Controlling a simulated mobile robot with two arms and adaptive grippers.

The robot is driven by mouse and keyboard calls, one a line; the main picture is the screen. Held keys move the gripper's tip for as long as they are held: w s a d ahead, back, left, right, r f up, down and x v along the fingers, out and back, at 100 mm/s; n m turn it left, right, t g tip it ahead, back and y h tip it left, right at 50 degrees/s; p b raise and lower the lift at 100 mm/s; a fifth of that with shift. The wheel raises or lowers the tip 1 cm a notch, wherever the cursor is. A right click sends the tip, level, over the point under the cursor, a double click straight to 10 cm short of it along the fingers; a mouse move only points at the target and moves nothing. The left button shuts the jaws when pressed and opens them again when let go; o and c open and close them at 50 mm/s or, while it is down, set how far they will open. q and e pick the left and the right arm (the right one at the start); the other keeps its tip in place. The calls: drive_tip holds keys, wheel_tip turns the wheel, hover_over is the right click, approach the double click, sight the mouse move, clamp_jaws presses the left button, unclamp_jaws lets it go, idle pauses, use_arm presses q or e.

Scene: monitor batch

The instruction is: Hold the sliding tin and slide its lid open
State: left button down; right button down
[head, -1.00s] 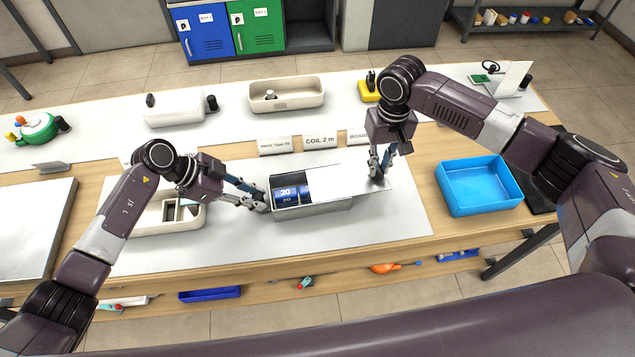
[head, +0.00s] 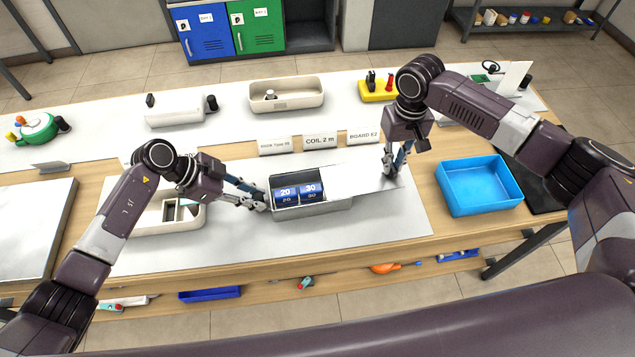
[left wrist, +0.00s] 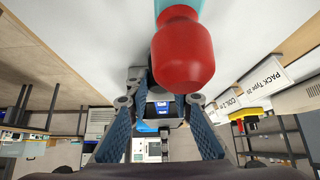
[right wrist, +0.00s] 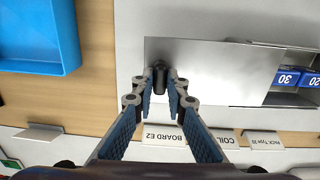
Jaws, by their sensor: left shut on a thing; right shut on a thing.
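The grey sliding tin (head: 318,208) stands on the white mat in the middle of the table. Its left part is open, showing blue packs marked 20 and 30 (head: 300,192). Its silver lid (head: 352,181) covers the right part and sticks out past the tin's right end. My left gripper (head: 262,203) is shut on the tin's left end. My right gripper (head: 388,172) is shut on a dark knob at the lid's right end; this knob (right wrist: 160,78) shows between the fingertips in the right wrist view.
A blue tray (head: 480,186) stands to the right. A cream bin (head: 160,215) stands left, by my left arm. Signs including COIL 2 m (head: 320,141) stand behind the tin. A red rounded thing (left wrist: 182,52) partly blocks the left wrist view.

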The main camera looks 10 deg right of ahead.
drive_tip(key=shift+d, duration=0.45)
drive_tip(key=c, duration=1.8)
unclamp_jaws()
drive_tip(key=shift+c, duration=0.2)
drive_tip(key=shift+r, duration=0.15)
wheel_tip(320, 180, up, 12)
